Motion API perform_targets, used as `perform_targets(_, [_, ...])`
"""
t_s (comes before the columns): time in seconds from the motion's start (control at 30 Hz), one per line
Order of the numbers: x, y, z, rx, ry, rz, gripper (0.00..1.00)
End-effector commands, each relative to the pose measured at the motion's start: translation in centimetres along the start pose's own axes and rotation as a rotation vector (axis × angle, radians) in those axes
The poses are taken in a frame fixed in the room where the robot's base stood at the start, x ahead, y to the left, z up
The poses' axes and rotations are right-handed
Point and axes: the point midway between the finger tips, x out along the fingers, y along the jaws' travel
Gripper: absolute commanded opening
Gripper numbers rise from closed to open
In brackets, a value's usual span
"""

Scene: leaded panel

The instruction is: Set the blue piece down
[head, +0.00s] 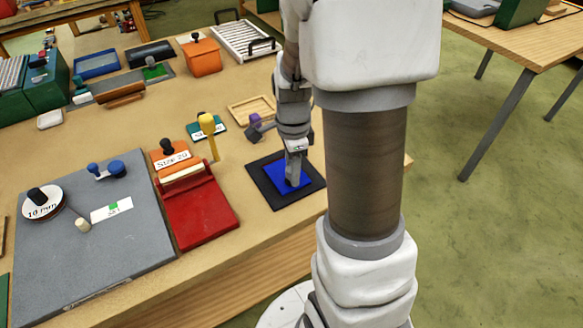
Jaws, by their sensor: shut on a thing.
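The blue piece (281,179) is a flat blue square over the middle of a dark square mat or frame (263,190) near the table's front right edge. My gripper (293,178) points down onto it and is shut on the blue piece. The piece looks level and very close to the dark square; I cannot tell whether it touches it. My fingers and arm hide part of its right side.
A red board with a roller (203,212) lies left of the dark square. A small wooden tray (252,112) and a yellow-handled tool (209,130) stand behind. A grey board (90,250) fills the front left. The table edge is close in front.

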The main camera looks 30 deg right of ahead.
Motion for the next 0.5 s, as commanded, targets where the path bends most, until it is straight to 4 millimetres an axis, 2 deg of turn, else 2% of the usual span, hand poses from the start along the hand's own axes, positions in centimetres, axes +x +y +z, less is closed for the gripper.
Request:
perform_targets(0.3, [0.37,-0.02,-0.02,0.000,0.000,-0.001,0.00])
perform_targets(0.33, [0.31,-0.01,-0.02,0.000,0.000,-0.001,0.42])
perform_targets(0.47, [0.25,0.00,-0.02,0.000,0.000,-0.001,0.65])
perform_targets(0.5, [0.25,0.00,-0.02,0.000,0.000,-0.001,0.69])
